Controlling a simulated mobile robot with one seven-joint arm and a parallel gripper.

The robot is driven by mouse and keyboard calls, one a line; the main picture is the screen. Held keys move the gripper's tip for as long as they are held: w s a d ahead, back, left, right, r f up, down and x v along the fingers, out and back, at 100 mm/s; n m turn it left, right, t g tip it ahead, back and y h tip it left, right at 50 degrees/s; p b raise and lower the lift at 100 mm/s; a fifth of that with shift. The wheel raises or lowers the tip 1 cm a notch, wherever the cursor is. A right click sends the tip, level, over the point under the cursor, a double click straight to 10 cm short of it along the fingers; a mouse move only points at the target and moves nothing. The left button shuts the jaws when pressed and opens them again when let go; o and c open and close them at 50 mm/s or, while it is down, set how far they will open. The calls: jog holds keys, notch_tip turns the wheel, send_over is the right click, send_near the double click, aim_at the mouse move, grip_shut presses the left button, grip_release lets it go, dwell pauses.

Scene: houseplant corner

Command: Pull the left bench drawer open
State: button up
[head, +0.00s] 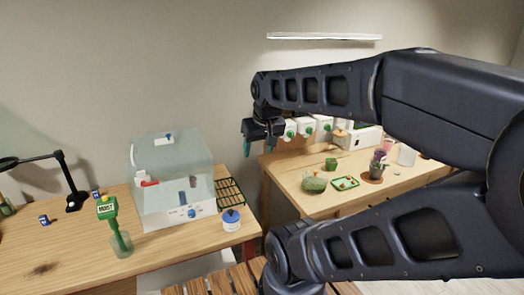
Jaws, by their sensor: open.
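The left bench (80,250) is a light wood worktop at the lower left. I cannot make out a drawer front or handle on it; its front face is mostly below the picture or hidden. My gripper (260,142) is open and looks empty. It hangs in front of the wall, above and to the right of the left bench, well apart from it.
A second bench (300,178) with pots is at right.

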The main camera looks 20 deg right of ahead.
jog(key=shift+r, duration=0.1)
jog(key=c, duration=0.7)
notch_tip(320, 180, up, 5)
jog(key=shift+r, duration=0.1)
jog(key=shift+c, duration=0.7)
jog(key=w+d+r+m+y, duration=0.2)
jog(key=w+d+m+y, duration=0.3)
jog(key=w+d, duration=0.75)
jog(key=d+m+t, duration=0.4)
jog(key=d+m, duration=0.2)
jog(key=d, duration=1.6)
jog(key=s+d+m+t, duration=0.2)
jog(key=s+d, duration=0.2)
jog(key=d, duration=0.4)
jog(key=s+d+m+t, duration=0.1)
jog(key=s+d, duration=0.2)
jog(key=d, duration=0.6)
jog(key=s+d+f+m+t+h, duration=0.3)
jog(key=s+d+m+t+h, duration=0.15)
jog(key=s+d, duration=1.15)
notch_tip(320, 180, down, 49)
jog(key=shift+n+g+h, duration=0.25)
jog(key=x, duration=1)
jog(key=shift+w+a+r, duration=0.15)
jog(key=shift+w+a, duration=0.1)
jog(key=shift+w, duration=0.2)
